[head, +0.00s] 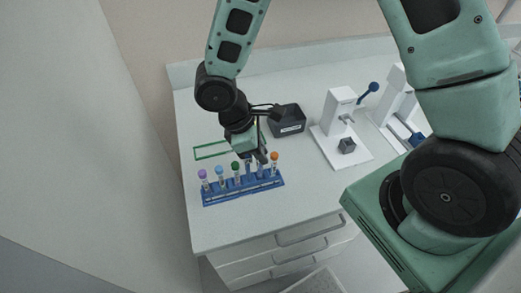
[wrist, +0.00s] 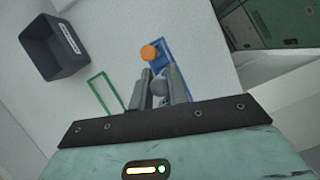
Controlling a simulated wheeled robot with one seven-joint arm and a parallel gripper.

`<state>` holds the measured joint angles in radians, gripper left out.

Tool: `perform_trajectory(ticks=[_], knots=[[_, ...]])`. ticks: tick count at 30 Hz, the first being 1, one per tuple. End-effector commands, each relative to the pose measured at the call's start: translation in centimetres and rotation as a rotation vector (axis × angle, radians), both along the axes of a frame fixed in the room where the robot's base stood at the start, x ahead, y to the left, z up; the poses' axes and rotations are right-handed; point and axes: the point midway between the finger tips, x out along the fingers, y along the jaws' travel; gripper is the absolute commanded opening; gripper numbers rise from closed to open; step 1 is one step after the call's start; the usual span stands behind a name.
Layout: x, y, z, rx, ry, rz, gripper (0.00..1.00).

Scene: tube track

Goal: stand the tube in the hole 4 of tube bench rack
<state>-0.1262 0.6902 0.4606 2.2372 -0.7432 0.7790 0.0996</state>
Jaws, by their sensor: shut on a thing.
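The blue tube bench rack (head: 243,196) stands near the front of the white bench. It holds tubes with purple (head: 202,174), light blue (head: 219,170), green (head: 236,167) and orange (head: 275,156) caps. My gripper (head: 258,157) is over the rack's right half, between the green and orange caps. In the wrist view my gripper (wrist: 160,80) is shut on a tube with a greyish top (wrist: 159,87), beside the orange cap (wrist: 151,52). The fingers hide most of this tube. I cannot tell whether its lower end is in a hole.
A green outlined rectangle (head: 196,153) lies on the bench behind the rack. A dark labelled bin (head: 287,121) stands behind my gripper. A white stand with a blue-knobbed lever (head: 340,110) is to the right. Bare bench lies right of the rack.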

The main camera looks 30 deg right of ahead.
Motion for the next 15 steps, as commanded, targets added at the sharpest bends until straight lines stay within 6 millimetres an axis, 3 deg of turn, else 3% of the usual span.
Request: perform_trajectory(ticks=[6, 15], knots=[[0.00, 0.00, 1.17, 0.000, 0.000, 0.001, 0.01], [0.00, -0.01, 1.13, 0.000, 0.000, 0.001, 0.01]])
